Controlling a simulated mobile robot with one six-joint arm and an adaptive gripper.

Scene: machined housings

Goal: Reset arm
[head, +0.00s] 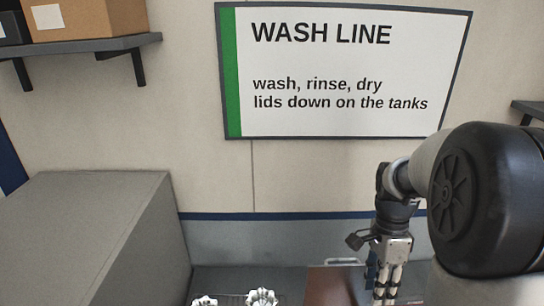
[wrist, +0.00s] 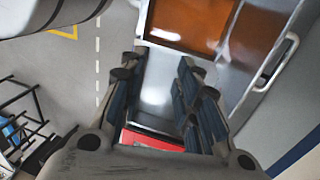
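My gripper (head: 384,296) hangs fingers-down at the lower right of the head view, beside my arm's dark joint. In the wrist view my gripper (wrist: 160,62) has its two dark blue-padded fingers apart, with nothing held between them. A grey metal surface and a red item (wrist: 150,138) show through the gap, beyond the fingers. Two pale machined housings (head: 262,297) (head: 204,302) show at the bottom edge of the head view, to the left of the gripper and mostly cut off.
A brown-orange panel (wrist: 190,25) in a metal frame lies beyond the fingers; a metal handle (wrist: 275,62) is at its right. A large grey box (head: 85,230) stands at left. A wall shelf (head: 85,44) holds a cardboard box (head: 85,17). A black rack (wrist: 25,120) stands on the floor.

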